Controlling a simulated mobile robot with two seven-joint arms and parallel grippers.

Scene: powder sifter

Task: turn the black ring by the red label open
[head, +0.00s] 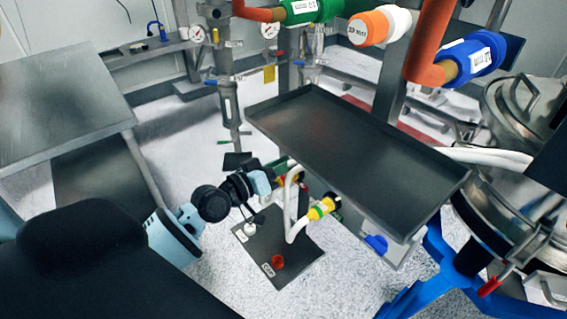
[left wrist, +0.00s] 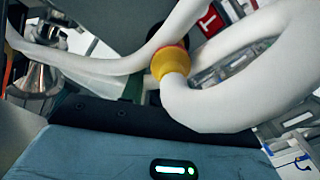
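My left gripper (head: 278,172) is among white hoses under the near edge of the dark tray. Its fingertips are hidden there. The left wrist view shows the gripper's blue-grey body and black front edge, but no clear finger gap. In that view a red label (left wrist: 211,20) with a white mark is at the top right. A yellow-orange collar (left wrist: 170,62) sits on a white hose, with a dark part just behind it that may be the black ring; I cannot tell for sure. A yellow fitting (head: 322,208) with a green band is right of the gripper in the head view.
White hoses (head: 293,228) curve close around the gripper. The dark tray (head: 420,205) overhangs it. A dark plate (head: 278,243) with a red knob (head: 277,262) and a white knob (head: 250,229) lies below. A steel vessel and blue frame stand at the right.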

